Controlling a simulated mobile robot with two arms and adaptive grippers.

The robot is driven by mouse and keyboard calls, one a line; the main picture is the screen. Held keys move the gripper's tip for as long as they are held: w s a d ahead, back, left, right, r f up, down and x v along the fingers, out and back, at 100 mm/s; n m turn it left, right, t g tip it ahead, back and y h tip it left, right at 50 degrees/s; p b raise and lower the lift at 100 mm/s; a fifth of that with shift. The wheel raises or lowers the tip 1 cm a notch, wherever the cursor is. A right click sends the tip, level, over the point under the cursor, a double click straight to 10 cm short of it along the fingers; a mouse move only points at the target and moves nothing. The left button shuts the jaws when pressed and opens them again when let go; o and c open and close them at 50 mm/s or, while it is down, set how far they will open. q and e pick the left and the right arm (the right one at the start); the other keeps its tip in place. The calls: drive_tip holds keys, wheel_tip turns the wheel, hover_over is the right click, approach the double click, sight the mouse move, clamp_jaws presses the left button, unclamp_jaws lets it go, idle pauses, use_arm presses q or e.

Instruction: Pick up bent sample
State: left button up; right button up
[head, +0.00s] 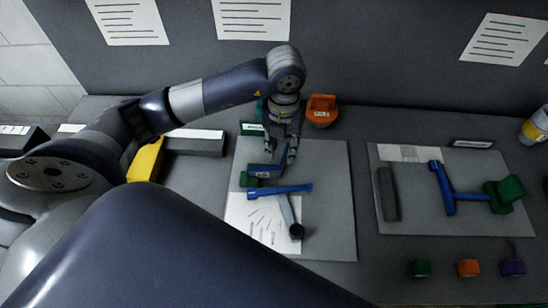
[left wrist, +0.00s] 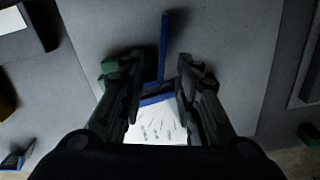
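My left gripper (head: 281,152) points down over the left grey mat (head: 335,200), its fingers apart. In the left wrist view a thin blue strip (left wrist: 164,45) and a blue crosspiece (left wrist: 157,99) show between the open fingers (left wrist: 160,75); I cannot tell whether they join. In the head view a short blue piece (head: 262,171) lies under the fingers, partly hidden by them. I cannot tell which blue piece is the bent sample. My right gripper is not in view.
A white sheet (head: 240,212) and a green block (head: 248,180) lie on the left mat. The right mat holds a dark bar (head: 387,195), a blue T-shaped piece (head: 448,190) and green blocks (head: 505,193). An orange object (head: 321,110) stands behind. Small cubes (head: 468,268) line the front right.

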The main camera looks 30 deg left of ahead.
sight(283, 158)
use_arm(q)
wheel_tip(283, 158, down, 4)
drive_tip(key=shift+w+d+f+p, duration=0.1)
drive_tip(key=shift+p, duration=0.95)
drive_tip(key=shift+f, duration=0.6)
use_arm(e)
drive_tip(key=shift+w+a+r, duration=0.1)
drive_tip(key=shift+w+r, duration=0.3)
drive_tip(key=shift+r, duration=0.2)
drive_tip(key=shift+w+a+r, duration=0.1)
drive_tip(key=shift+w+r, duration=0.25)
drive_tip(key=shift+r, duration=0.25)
use_arm(q)
clamp_jaws()
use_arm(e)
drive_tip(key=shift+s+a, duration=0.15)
